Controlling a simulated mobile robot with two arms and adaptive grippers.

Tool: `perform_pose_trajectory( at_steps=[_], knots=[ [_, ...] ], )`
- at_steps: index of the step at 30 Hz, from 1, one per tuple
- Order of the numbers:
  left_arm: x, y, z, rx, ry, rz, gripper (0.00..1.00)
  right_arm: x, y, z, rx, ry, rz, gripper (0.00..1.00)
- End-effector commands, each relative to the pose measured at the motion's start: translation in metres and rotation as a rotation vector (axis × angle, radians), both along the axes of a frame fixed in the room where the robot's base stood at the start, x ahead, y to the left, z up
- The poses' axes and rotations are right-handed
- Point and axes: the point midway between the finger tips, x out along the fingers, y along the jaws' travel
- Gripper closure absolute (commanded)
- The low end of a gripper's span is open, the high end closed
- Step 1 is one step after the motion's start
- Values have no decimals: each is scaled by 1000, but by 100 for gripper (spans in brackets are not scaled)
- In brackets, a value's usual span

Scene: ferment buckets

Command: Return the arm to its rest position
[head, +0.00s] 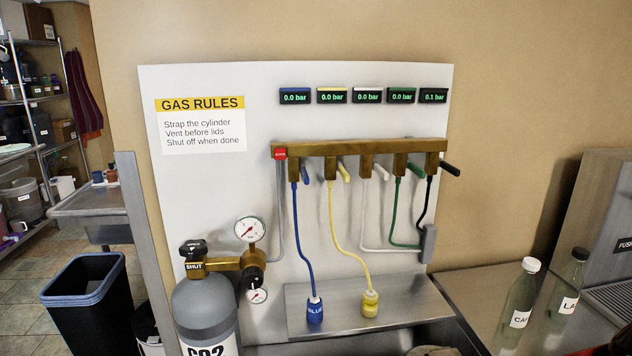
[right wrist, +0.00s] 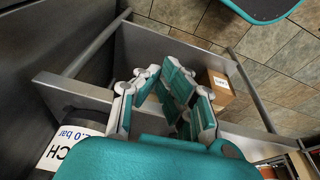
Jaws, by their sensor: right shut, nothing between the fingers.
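My right gripper (right wrist: 165,82) shows in the right wrist view, with teal and white fingers pointing down toward a grey metal frame (right wrist: 80,95) and the tiled floor. It is shut, with nothing held between the fingers. Neither of my grippers shows in the head view. My left gripper is in no view.
In the head view a gas board (head: 200,230) carries a brass manifold (head: 360,148) with hoses and valve levers. A grey cylinder (head: 205,305) stands at its left. Two bottles (head: 520,300) (head: 570,285) stand right. A cardboard box (right wrist: 217,92) lies beyond my right fingers.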

Motion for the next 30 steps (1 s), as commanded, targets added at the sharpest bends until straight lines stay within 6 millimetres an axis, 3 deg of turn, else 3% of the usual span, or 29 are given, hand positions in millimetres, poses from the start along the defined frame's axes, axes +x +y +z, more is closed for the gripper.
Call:
perform_pose_trajectory(
  at_steps=[5,8,12,15,18,22,27,30],
  knots=[
    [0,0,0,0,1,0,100,-11,0,-84,-4,42,7,100],
    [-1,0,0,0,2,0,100,-29,-3,-141,-7,68,12,100],
    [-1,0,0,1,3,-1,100,-69,-9,-213,-11,103,20,100],
    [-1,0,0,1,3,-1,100,-106,-15,-254,-16,128,26,100],
    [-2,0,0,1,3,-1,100,-142,-22,-283,-19,148,31,100],
    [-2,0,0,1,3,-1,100,-177,-29,-302,-21,163,36,100],
    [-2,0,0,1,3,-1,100,-197,-33,-310,-23,171,39,100],
    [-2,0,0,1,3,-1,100,-197,-33,-310,-23,171,39,100]
  ],
)
